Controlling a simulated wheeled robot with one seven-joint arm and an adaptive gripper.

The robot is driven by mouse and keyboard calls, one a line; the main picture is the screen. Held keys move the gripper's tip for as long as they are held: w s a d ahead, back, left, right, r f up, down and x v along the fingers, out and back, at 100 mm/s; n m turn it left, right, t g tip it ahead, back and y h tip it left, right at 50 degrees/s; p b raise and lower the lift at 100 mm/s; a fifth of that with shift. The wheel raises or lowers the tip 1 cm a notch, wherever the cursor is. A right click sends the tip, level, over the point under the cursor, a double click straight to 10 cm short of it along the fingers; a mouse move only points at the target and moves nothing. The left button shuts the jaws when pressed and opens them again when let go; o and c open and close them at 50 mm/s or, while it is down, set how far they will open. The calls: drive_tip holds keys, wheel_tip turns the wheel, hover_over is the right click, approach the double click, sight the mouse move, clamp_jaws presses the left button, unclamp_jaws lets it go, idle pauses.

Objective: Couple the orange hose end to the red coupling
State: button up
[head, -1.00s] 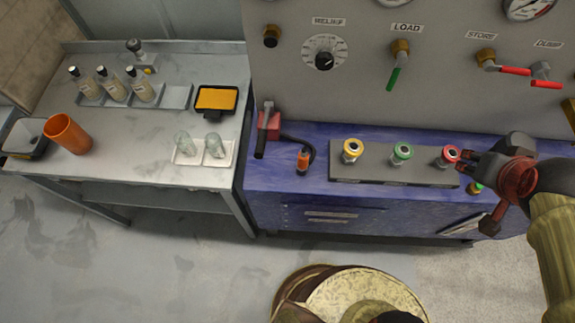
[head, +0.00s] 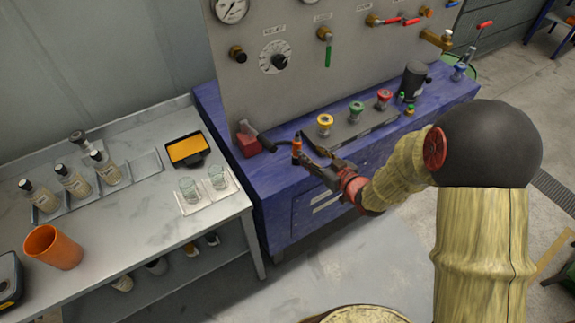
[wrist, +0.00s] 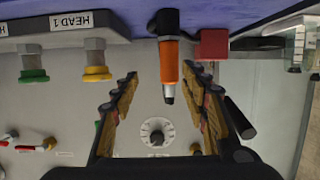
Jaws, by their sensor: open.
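The orange hose end (head: 297,147) stands upright at the left part of the blue bench, beside the red block. The red coupling (head: 384,97) is at the right of the row on the grey strip, past the yellow and green ones, with nothing on it. My gripper (head: 308,150) is open and low over the bench, at the hose end. In the wrist view, which looks upside down, the hose end (wrist: 169,60) shows in the gap between my open fingers (wrist: 163,80), not clasped. I cannot tell how far it reaches between them.
The yellow coupling (head: 325,122) and green coupling (head: 356,108) stand between the hose end and the red coupling. A red block (head: 248,143) with a black handle is close left of the hose end. A dark cylinder (head: 414,80) stands at the right. The gauge panel (head: 290,85) rises behind.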

sight(297, 147)
drive_tip(key=shift+w+a+f+b, duration=0.15)
drive_tip(key=shift+w+a+f, duration=0.15)
drive_tip(key=shift+a, duration=0.25)
drive_tip(key=shift+w+a+f+b, duration=0.2)
drive_tip(key=shift+a+f, duration=0.2)
drive_tip(key=shift+a, duration=0.15)
drive_tip(key=shift+w+a, duration=0.4)
drive_tip(key=shift+w, duration=0.05)
drive_tip(key=b+x, duration=0.1)
drive_tip(key=x, duration=0.2)
drive_tip(key=shift+w+a+f, duration=0.15)
drive_tip(key=shift+a, duration=0.05)
drive_tip(key=shift+w+a, duration=0.15)
drive_tip(key=shift+w, duration=0.15)
drive_tip(key=shift+c, duration=0.9)
clamp_jaws()
